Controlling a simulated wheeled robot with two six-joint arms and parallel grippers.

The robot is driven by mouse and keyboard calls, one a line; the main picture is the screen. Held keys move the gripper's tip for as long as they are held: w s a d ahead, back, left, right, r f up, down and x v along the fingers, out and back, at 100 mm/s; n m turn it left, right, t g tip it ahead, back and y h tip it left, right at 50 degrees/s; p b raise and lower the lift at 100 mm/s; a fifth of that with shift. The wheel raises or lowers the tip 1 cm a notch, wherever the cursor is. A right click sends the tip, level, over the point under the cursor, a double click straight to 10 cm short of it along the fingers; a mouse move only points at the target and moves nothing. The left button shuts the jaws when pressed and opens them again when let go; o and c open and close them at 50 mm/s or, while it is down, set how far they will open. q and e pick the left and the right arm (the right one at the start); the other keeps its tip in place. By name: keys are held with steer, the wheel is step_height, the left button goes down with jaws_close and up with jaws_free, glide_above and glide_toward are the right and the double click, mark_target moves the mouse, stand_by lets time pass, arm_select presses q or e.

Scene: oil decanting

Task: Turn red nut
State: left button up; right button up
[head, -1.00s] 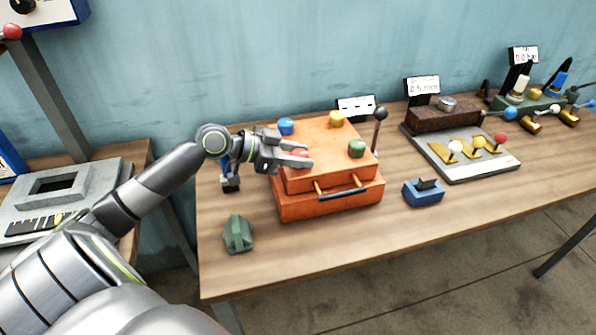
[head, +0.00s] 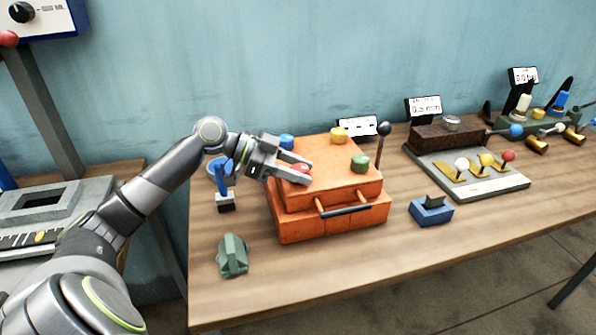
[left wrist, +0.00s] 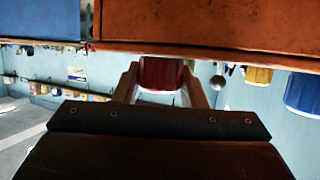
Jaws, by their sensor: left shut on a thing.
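The orange box (head: 335,222) stands on the wooden table, with coloured nuts on its top. The red nut (head: 302,168) is at the near left corner of the top. My left gripper (head: 300,171) comes in from the left and is shut on the red nut, with a finger on each side. The left wrist view shows the red nut (left wrist: 161,74) between the two fingers, against the orange box. The blue nut (head: 286,142), yellow nut (head: 339,135) and green nut (head: 360,163) sit at the other corners. My right gripper is not in view.
A lever with a dark knob (head: 384,129) rises at the box's right side. A green block (head: 233,257), a blue stand (head: 224,190) and a blue block tool (head: 431,211) stand nearby. A grey lever panel (head: 490,189) is farther right. The table's front is clear.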

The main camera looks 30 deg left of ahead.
arm_select(q)
steer(key=shift+f, duration=0.1)
steer(key=o, duration=1)
steer(key=shift+d, duration=0.1)
steer(key=shift+v, duration=0.75)
steer(key=p+v, duration=0.3)
steer(key=v, duration=1.3)
steer(key=shift+w+p, duration=0.1)
steer(key=shift+p, duration=0.25)
